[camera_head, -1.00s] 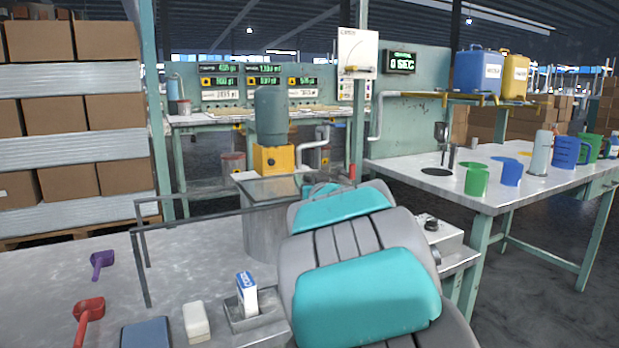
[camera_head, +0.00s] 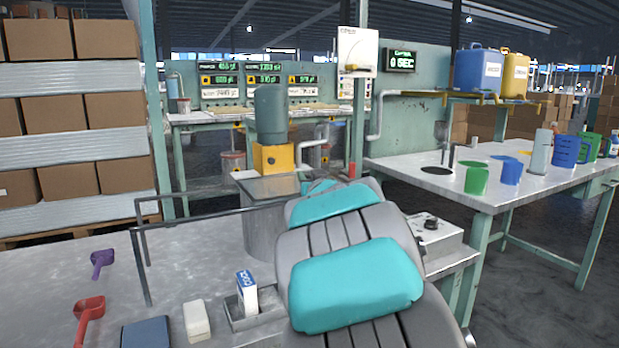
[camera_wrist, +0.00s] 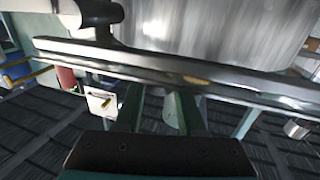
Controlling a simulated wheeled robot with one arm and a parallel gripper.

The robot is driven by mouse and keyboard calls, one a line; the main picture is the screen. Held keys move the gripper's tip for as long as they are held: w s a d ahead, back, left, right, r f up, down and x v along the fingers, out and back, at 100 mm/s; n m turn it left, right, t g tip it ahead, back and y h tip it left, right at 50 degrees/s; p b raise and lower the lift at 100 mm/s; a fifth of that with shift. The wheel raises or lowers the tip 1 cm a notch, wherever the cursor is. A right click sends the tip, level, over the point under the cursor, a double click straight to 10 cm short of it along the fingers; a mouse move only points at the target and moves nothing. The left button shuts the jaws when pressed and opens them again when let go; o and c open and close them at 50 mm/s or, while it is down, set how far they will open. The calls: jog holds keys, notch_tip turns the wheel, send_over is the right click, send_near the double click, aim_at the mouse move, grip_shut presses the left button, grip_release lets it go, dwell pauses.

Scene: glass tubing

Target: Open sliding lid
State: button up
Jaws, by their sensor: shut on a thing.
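The sliding lid (camera_head: 270,187) is a flat grey plate on top of a round metal tank (camera_head: 262,228), behind my arm in the head view. In the wrist view the lid's long edge (camera_wrist: 250,88) crosses the picture at a slant, with the blurred tank wall (camera_wrist: 220,30) above it. My gripper (camera_wrist: 157,98) shows there as two green fingers reaching up to this edge. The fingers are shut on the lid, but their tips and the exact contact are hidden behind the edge. My arm hides the gripper in the head view.
A thin metal rail (camera_head: 200,216) stands left of the tank. Scoops (camera_head: 88,312), a white block (camera_head: 196,320) and a small box (camera_head: 246,290) in a tray lie on the front bench. A control box (camera_head: 432,236) is right of my arm.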

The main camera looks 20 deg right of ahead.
grip_shut()
dwell(0.8)
jog(key=shift+a+f, duration=0.1)
jog(key=shift+a, duration=0.15)
jog(key=a+b, duration=1.3)
jog(key=a, duration=0.9)
jog(key=shift+s+a+b, duration=0.4)
jog(key=o, duration=1)
grip_release()
jog(key=shift+c, duration=0.2)
